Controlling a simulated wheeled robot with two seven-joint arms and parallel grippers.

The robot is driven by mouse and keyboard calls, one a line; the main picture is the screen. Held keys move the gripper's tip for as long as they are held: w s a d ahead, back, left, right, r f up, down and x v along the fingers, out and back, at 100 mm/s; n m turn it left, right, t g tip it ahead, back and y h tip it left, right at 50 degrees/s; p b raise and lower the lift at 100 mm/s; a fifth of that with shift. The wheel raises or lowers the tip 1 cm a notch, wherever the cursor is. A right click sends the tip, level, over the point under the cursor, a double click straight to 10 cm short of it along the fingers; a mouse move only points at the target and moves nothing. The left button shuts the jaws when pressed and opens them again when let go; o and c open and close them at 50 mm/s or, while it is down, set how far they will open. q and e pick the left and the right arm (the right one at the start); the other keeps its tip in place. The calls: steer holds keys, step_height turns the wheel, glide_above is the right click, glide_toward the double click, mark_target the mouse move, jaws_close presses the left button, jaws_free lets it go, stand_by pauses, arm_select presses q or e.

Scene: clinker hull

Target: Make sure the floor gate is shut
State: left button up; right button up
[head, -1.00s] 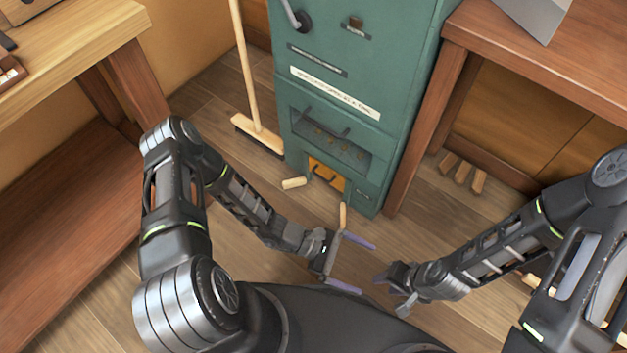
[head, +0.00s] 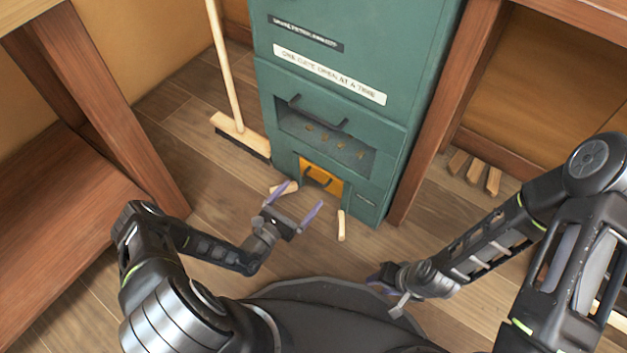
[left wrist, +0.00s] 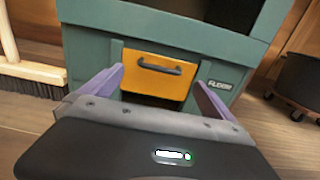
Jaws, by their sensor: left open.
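The floor gate is an orange panel with a dark bar handle (head: 325,172), low on the front of a green cabinet (head: 290,170). In the left wrist view the gate (left wrist: 150,80) fills most of its frame. A dark strip shows beneath it, partly hidden by my gripper, so I cannot tell whether it is fully shut. My left gripper (head: 303,201) is open and empty, in front of the gate and apart from it. Its purple fingers (left wrist: 160,82) stand either side of the gate in the left wrist view. My right gripper (head: 388,284) is low near my base, away from the cabinet.
Wooden pieces lie on the floor beside the gate, one left (head: 285,187) and one right (head: 341,226). A broom (head: 228,90) stands left of the cabinet. Wooden benches flank both sides. Several wood blocks (head: 474,170) lie under the right bench.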

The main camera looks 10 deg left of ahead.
mark_target(314, 180)
arm_select(q)
steer(key=b+x, duration=0.2)
steer(key=x, duration=0.5)
steer(key=shift+w+d+b, duration=0.1)
steer(key=shift+w+b, duration=0.2)
steer(key=shift+b, duration=0.05)
steer(key=shift+c, duration=0.2)
